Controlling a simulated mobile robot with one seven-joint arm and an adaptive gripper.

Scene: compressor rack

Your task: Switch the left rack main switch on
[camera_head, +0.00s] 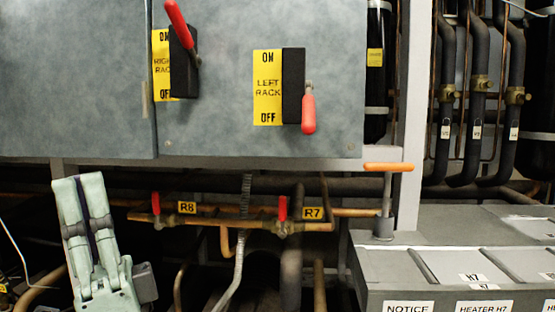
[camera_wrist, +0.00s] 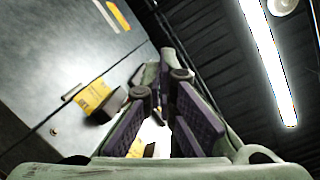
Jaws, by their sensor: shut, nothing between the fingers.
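The left rack main switch is a black block (camera_head: 292,84) on the grey cabinet. Its red handle (camera_head: 308,114) points down, beside the word OFF on the yellow LEFT RACK label (camera_head: 266,88). My gripper (camera_head: 78,182) is at the lower left of the head view, below the cabinet and well left of this switch. It is pale green, points up, and is shut and empty. In the wrist view its dark-padded fingers (camera_wrist: 167,75) fill the middle. A yellow label (camera_wrist: 93,97) with a black block shows left of them; I cannot tell which switch it is.
The right rack switch (camera_head: 182,62) is up-left of the left one, its red handle pointing up by ON. Pipes with red valves (camera_head: 282,208) run below the cabinet. An orange-handled valve (camera_head: 388,167) and a grey heater box (camera_head: 450,265) stand at the right.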

